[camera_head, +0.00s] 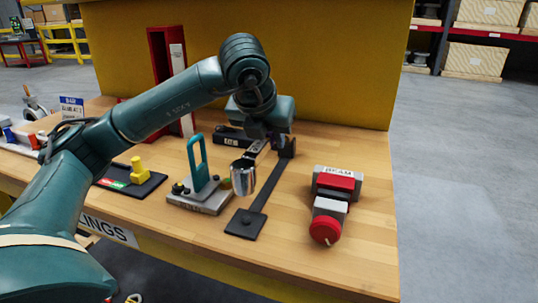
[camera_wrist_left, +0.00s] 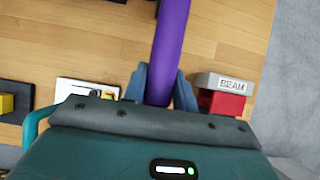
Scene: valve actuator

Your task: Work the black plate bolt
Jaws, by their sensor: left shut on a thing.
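My left gripper (camera_head: 257,149) reaches in over the bench and points down. In the left wrist view its two fingers (camera_wrist_left: 160,90) are shut on a long purple bar (camera_wrist_left: 171,40). The purple colour does not show in the head view. A black plate with a flat bar (camera_head: 245,223) lies on the wood, running back to a dark upright piece by the gripper. A shiny metal cup-like piece (camera_head: 243,178) shows just below the gripper, in front of the bar; I cannot tell whether it joins the purple bar. My right gripper is out of view.
A base with a teal handle (camera_head: 197,160) stands left of the black plate. A red and grey BEAM device (camera_head: 330,205) with a red knob stands to the right. A yellow part on a black base (camera_head: 138,170) sits further left. The front right wood is clear.

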